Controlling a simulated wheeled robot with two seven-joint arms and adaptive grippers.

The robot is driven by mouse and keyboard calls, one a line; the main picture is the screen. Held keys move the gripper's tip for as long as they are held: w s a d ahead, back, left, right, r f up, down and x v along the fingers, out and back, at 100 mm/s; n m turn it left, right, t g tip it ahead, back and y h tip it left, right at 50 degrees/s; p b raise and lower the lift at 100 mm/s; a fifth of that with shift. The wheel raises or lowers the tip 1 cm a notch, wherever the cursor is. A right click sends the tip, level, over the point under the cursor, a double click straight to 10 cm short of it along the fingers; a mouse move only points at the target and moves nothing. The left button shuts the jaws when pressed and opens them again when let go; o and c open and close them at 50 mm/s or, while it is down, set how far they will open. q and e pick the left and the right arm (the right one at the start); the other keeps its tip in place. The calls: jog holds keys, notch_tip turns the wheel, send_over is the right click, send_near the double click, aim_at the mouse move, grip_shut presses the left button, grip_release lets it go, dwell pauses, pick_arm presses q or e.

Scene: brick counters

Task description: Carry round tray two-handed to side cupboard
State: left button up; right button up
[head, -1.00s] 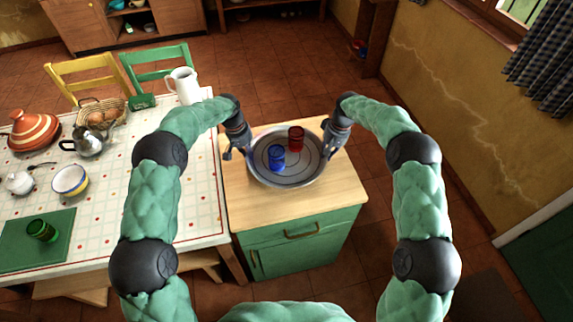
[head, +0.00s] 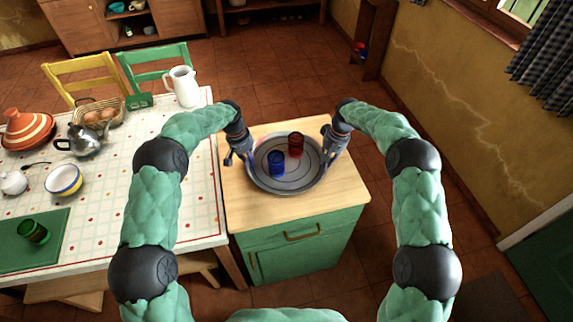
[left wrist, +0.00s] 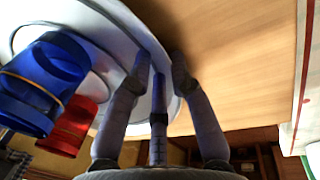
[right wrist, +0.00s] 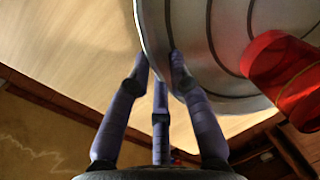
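The round grey tray (head: 300,187) lies level on the wooden top of the green side cupboard (head: 300,240), seemingly resting on it. A blue cup (head: 277,163) and a red cup (head: 296,145) stand upright on it. My left gripper (head: 240,158) is at the tray's left rim; in the left wrist view its fingers (left wrist: 160,62) stand apart on either side of the rim. My right gripper (head: 332,155) is at the right rim; in the right wrist view its fingers (right wrist: 159,62) are also spread around the rim. Both look open; slight contact cannot be excluded.
The dining table (head: 150,215) adjoins the cupboard on the left, bearing a white jug (head: 184,87), a teapot (head: 86,140), a bowl (head: 65,180) and a green glass (head: 34,232). Bare wood lies in front of the tray. Open floor lies right of the cupboard.

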pick_arm(q)
jog(key=shift+a+r, duration=0.1)
jog(key=shift+r, duration=0.15)
pick_arm(e)
jog(key=shift+d+r, duration=0.1)
pick_arm(q)
jog(key=r, duration=0.3)
jog(key=a+r, duration=0.1)
jog(key=r, duration=0.3)
jog(key=a+r, duration=0.1)
jog(key=r, duration=0.3)
jog(key=shift+s+r, duration=0.1)
jog(key=shift+r, duration=0.1)
pick_arm(e)
jog(key=r, duration=0.4)
jog(key=d+r, duration=0.1)
jog(key=r, duration=0.2)
jog(key=d+r, duration=0.1)
jog(key=r, duration=0.3)
jog(key=shift+w+r, duration=0.1)
jog(key=shift+r, duration=0.25)
jog(key=shift+f, duration=0.1)
